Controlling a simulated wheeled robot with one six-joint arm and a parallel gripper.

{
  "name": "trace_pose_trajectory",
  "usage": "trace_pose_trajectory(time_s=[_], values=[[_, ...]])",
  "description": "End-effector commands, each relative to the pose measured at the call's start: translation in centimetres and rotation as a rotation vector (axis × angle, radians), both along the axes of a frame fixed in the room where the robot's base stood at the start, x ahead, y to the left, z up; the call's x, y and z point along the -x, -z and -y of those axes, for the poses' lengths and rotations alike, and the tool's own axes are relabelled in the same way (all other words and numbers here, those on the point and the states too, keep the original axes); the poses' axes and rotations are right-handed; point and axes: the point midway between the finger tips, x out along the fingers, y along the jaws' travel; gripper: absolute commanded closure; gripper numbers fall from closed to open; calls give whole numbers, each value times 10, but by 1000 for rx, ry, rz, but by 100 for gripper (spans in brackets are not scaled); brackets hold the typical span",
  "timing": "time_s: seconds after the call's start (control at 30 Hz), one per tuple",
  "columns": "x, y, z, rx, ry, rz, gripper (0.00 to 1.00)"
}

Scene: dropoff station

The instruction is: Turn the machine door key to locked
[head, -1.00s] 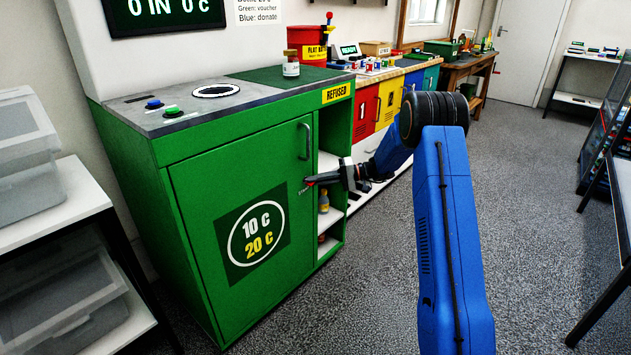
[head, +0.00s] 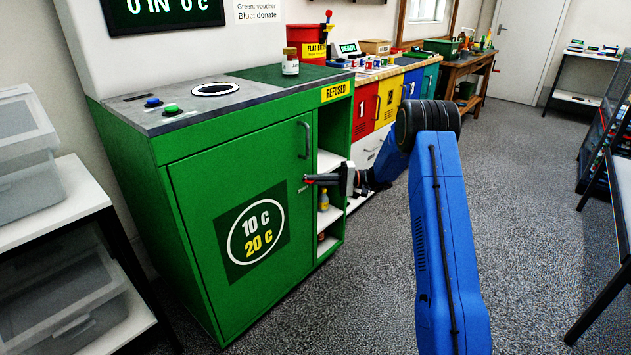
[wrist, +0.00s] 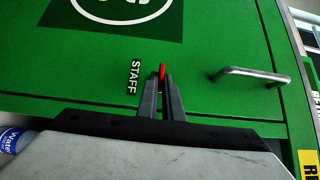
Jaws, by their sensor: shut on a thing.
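The machine is a green cabinet with a green door (head: 200,200) that is closed. The door key has a red part (wrist: 162,71) that shows between my fingertips in the wrist view, beside the STAFF label (wrist: 133,77). My gripper (wrist: 163,80) is shut on the key at the door's surface. In the head view my gripper (head: 310,178) reaches the door from the right, below the door handle (head: 304,140). The handle also shows in the wrist view (wrist: 250,75). The fingers hide most of the key and its lock.
Open shelves (head: 328,215) with bottles stand right of the door, behind my gripper. A jar (head: 290,62) stands on the machine top. A white rack with clear bins (head: 60,310) stands at the left. The grey floor (head: 350,300) in front is free.

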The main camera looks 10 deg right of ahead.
Motion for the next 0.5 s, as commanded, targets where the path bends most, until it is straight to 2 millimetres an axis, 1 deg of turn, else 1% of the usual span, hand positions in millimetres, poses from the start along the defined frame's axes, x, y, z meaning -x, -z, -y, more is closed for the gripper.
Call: trace_pose_trajectory(time_s=[0.03,0.1,0.13,0.4,0.5], values=[[0,1,1,1,2,-1,100],[0,1,1,1,2,-1,82],[0,1,1,1,2,-1,75],[0,0,1,1,1,0,75],[0,0,4,1,1,0,75]])
